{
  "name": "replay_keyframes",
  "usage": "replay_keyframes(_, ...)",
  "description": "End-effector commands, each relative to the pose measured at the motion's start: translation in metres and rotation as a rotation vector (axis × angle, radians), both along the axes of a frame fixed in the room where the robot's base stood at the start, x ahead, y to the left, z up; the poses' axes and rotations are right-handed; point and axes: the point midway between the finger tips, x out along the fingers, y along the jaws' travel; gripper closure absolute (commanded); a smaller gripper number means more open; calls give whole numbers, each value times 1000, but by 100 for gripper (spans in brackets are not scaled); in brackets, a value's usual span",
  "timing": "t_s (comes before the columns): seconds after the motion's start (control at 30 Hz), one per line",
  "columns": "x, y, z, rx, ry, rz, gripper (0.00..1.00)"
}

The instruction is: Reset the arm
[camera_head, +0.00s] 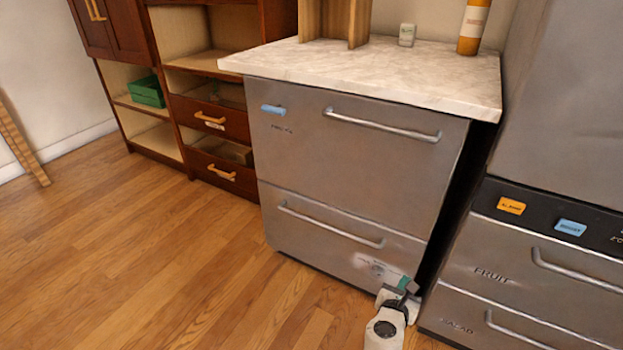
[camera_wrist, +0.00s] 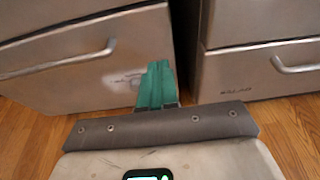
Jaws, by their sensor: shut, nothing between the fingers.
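My gripper (camera_head: 407,286) is low at the bottom right of the head view, in front of the lower right corner of the steel dishwasher (camera_head: 345,160). In the wrist view its green fingers (camera_wrist: 156,84) are together and hold nothing. They point toward the dishwasher's lower drawer front (camera_wrist: 85,65), near its right edge. I cannot tell whether they touch it. The dishwasher's upper door and lower drawer both look closed.
A steel drawer unit (camera_head: 540,265) stands close on the right, with a narrow dark gap between. A marble counter (camera_head: 400,75) tops the dishwasher and holds a bottle (camera_head: 473,27). A wooden cabinet (camera_head: 205,115) stands left. The floor (camera_head: 150,260) at left is clear.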

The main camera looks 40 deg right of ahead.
Motion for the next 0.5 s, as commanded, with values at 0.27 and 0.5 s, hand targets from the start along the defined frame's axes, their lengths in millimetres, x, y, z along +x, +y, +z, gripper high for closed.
replay_keyframes(0.27, -15, 5, 9, 92, -169, -111, 100)
replay_keyframes(0.5, -66, 45, 15, 505, -724, -562, 100)
